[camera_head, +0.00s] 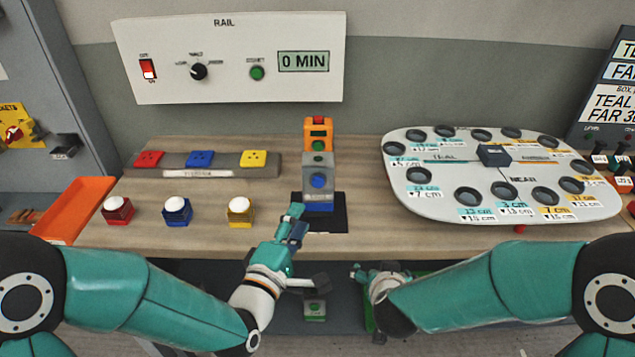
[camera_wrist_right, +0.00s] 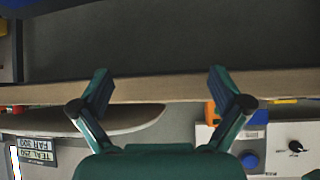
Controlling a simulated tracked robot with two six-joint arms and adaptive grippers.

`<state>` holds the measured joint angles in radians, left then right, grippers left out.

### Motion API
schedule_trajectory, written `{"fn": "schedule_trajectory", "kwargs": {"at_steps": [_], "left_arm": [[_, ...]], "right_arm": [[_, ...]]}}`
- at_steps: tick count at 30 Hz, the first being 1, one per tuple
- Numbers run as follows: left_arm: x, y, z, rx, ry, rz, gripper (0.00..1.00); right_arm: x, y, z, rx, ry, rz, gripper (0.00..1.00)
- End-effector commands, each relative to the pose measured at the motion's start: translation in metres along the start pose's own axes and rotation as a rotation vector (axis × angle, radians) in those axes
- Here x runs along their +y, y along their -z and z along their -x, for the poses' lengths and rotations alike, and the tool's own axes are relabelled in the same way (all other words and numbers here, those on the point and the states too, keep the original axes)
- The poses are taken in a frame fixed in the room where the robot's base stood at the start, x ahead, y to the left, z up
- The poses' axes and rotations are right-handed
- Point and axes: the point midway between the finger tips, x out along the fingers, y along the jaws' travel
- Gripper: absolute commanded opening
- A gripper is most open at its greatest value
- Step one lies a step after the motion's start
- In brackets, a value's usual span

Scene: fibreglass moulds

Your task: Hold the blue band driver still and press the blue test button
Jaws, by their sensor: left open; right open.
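The driver (camera_head: 318,160) stands upright on a dark mat (camera_head: 340,222) at the middle of the worktop. It has an orange top, a grey body and a blue band (camera_head: 318,207) at its foot. A round blue button (camera_head: 319,181) is on its front; I take it as the test button. My left gripper (camera_head: 296,222) is open, just in front and left of the driver's foot; contact cannot be told. My right gripper (camera_head: 362,276) is low in front of the table edge, apart from the driver. In the right wrist view its open jaws (camera_wrist_right: 160,92) have nothing between them.
An orange tray (camera_head: 76,210) is far left. An oval board (camera_head: 450,178) with round holes fills the right side.

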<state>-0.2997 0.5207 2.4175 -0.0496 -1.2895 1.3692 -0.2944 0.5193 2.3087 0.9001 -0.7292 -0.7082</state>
Motion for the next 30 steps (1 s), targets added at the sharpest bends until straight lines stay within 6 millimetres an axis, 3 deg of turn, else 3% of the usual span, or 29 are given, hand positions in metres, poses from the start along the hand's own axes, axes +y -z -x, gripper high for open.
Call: {"fn": "schedule_trajectory", "kwargs": {"at_steps": [1, 2, 6, 9, 13, 15, 19, 25, 30], "left_arm": [[0.0, 0.0, 0.0, 0.0, 0.0, 0.0, 0.42], [0.0, 0.0, 0.0, 0.0, 0.0, 0.0, 0.42], [0.0, 0.0, 0.0, 0.0, 0.001, 0.0, 0.42], [0.0, 0.0, 0.0, 0.0, 0.001, 0.0, 0.42], [0.0, 0.0, 0.0, 0.0, 0.001, 0.0, 0.42], [0.0, 0.0, 0.0, 0.0, 0.001, 0.0, 0.42], [0.0, 0.0, 0.0, 0.0, 0.001, 0.0, 0.42], [0.0, 0.0, 0.0, 0.0, 0.001, 0.0, 0.42], [0.0, 0.0, 0.0, 0.001, 0.001, 0.0, 0.42]], "right_arm": [[-0.006, 0.031, 0.019, 0.065, -0.023, -0.007, 1.0], [-0.007, 0.045, 0.03, 0.093, -0.041, -0.01, 1.0], [-0.044, 0.103, 0.075, 0.202, -0.029, 0.007, 1.0], [-0.067, 0.134, 0.112, 0.253, -0.013, 0.008, 1.0], [-0.089, 0.16, 0.156, 0.289, 0.014, 0.007, 1.0], [-0.111, 0.164, 0.157, 0.298, 0.051, 0.044, 1.0], [-0.134, 0.171, 0.163, 0.315, 0.096, 0.078, 1.0], [-0.144, 0.176, 0.155, 0.32, 0.111, 0.093, 1.0], [-0.146, 0.183, 0.132, 0.319, 0.11, 0.091, 1.0]]}}
